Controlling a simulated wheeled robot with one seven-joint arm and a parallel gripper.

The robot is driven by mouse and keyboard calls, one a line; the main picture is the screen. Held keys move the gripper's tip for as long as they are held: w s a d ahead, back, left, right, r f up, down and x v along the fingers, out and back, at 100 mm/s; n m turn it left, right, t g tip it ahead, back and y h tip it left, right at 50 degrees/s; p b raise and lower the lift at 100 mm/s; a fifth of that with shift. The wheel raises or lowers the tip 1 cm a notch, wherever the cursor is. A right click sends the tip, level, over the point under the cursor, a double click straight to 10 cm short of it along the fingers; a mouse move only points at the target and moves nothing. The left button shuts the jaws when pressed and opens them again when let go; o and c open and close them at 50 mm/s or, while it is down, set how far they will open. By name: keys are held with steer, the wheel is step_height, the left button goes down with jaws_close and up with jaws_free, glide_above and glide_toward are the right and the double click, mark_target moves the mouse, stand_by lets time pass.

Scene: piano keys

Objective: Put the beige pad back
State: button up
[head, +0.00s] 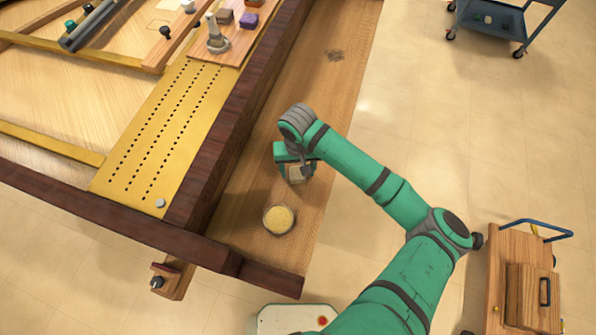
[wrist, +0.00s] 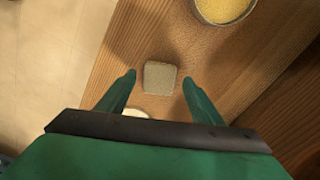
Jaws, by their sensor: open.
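The beige pad (wrist: 160,77) is a small square block on the wooden ledge, seen in the wrist view. In the head view a small part of it (head: 295,174) seems to show below my gripper (head: 294,167). In the wrist view my gripper (wrist: 158,77) is open, with one fingertip on each side of the pad and a gap on both sides. I cannot tell how high the fingertips are above the ledge. Most of the pad is hidden by my gripper in the head view.
A round dish of yellow material (head: 278,219) stands on the wooden ledge (head: 312,105) near the pad. A pale round thing (wrist: 134,112) is partly hidden behind my gripper. A dark wooden rail (head: 233,120) borders the ledge on the left. The ledge's far part is mostly clear.

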mark_target(298, 175)
step_height(298, 175, up, 10)
stand_by(0.4)
stand_by(0.5)
